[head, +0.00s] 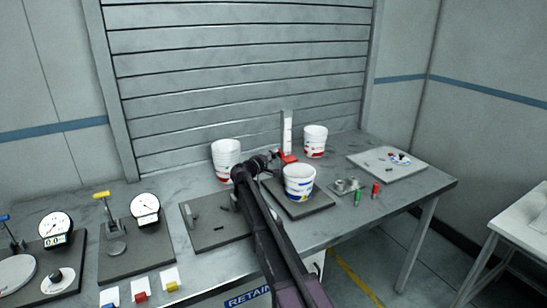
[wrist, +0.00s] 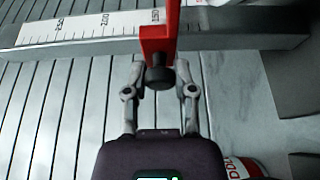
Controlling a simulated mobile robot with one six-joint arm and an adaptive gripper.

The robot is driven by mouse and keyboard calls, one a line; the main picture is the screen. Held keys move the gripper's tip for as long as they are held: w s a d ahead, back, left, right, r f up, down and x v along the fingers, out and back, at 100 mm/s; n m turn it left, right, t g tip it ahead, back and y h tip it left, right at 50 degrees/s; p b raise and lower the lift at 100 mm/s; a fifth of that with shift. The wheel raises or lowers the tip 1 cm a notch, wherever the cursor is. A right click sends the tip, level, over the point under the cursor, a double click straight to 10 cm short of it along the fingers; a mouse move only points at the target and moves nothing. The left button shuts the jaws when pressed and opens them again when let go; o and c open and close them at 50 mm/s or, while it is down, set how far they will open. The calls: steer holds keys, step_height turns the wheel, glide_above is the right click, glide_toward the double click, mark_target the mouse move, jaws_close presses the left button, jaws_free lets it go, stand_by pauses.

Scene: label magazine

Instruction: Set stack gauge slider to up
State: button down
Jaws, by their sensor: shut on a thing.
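The stack gauge is an upright post with a white scale (head: 287,130) at the back of the table. Its red slider (head: 288,158) sits low on the post in the head view. In the wrist view the scale (wrist: 90,26) runs across the top, and the red slider (wrist: 158,42) carries a black knob (wrist: 159,78). My gripper (wrist: 160,70) is shut on the knob, one finger on each side. In the head view my gripper (head: 274,155) is small and dark beside the slider, and its fingers are hard to make out.
A stack of white tubs (head: 226,158) stands left of the post and another white tub (head: 315,140) right of it. A tub (head: 299,182) on a dark plate stands in front, close to my arm. Dial gauges (head: 145,207) stand at the left.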

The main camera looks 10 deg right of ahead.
step_height(320, 180, up, 17)
steer(key=p, duration=1.6)
steer(key=shift+p, duration=0.3)
steer(key=shift+w+r, duration=0.1)
steer(key=shift+w, duration=0.1)
steer(key=shift+c, duration=2)
jaws_free()
steer(key=shift+s, duration=0.1)
steer(key=shift+s, duration=0.1)
steer(key=v, duration=1.2)
